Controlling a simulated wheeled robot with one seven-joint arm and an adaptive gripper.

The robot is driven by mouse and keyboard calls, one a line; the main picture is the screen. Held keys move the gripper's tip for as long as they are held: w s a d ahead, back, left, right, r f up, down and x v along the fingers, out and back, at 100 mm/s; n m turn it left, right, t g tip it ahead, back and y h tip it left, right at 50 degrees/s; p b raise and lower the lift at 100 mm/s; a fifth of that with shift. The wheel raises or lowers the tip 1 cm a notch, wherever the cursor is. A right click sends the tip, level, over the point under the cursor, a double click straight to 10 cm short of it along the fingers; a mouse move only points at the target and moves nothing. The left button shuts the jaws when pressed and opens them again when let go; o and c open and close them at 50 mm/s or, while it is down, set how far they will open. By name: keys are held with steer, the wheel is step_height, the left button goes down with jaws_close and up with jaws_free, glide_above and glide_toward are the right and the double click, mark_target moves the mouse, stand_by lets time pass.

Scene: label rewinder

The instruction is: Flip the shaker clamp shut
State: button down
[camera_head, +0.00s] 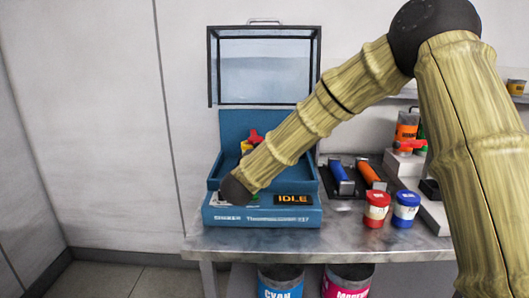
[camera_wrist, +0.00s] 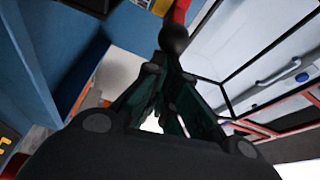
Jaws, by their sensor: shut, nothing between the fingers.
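The blue shaker (camera_head: 262,216) stands on the steel bench with its windowed lid raised. The red clamp (camera_head: 256,136) shows inside it above a small yellow part, partly hidden by my arm. In the wrist view a red lever (camera_wrist: 181,12) ends in a dark round knob (camera_wrist: 174,39), which I take to be the clamp's handle. My gripper (camera_wrist: 166,72) is shut and empty, its fingertips just below the knob in that view. I cannot tell whether they touch it. In the head view my arm hides the gripper.
The raised lid (camera_head: 264,68) stands behind the shaker. An IDLE display (camera_head: 293,200) is on its front. Cyan and magenta buckets sit below the bench.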

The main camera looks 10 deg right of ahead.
steer(key=shift+w+a+b, duration=0.1)
steer(key=shift+a+b, duration=0.4)
steer(key=shift+a, duration=1.2)
steer(key=shift+s+a+f, duration=0.1)
steer(key=shift+s+a, duration=0.2)
steer(key=shift+a, duration=0.05)
steer(key=w+a+b+v, duration=0.1)
steer(key=b+v, duration=0.1)
steer(key=v, duration=0.6)
steer(key=shift+s+a, duration=0.35)
steer(key=shift+a, duration=0.05)
